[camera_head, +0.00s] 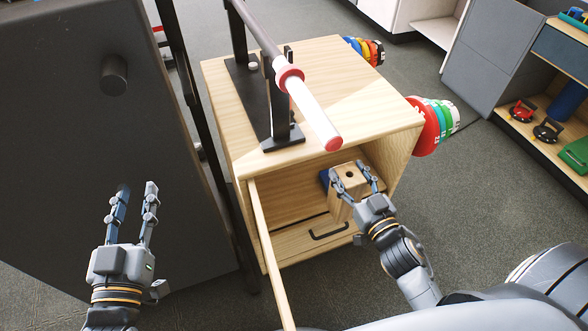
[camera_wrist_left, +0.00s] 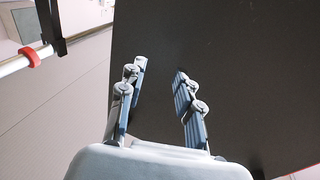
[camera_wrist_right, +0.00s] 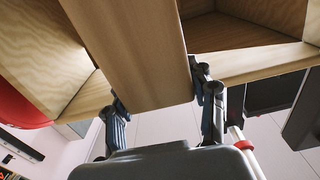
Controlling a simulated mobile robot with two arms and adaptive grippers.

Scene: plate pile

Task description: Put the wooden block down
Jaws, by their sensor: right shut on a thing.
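The wooden block (camera_head: 342,209) is pale wood with a dark hole in its top. It stands roughly upright at the open front compartment of the wooden cabinet (camera_head: 300,95). My right gripper (camera_head: 353,174) is shut on it, with one finger on each side. In the right wrist view the block (camera_wrist_right: 140,55) fills the space between the fingers (camera_wrist_right: 163,98). Whether its base touches the compartment floor is hidden. My left gripper (camera_head: 136,188) is open and empty, left of the cabinet; its spread fingers also show in the left wrist view (camera_wrist_left: 158,80).
A bar with a white, red-ringed end (camera_head: 315,112) sits on a black stand on the cabinet top. The open cabinet door (camera_head: 270,250) juts forward left of the block. A drawer handle (camera_head: 330,232) is below. Coloured weight plates (camera_head: 428,125) hang at the right side.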

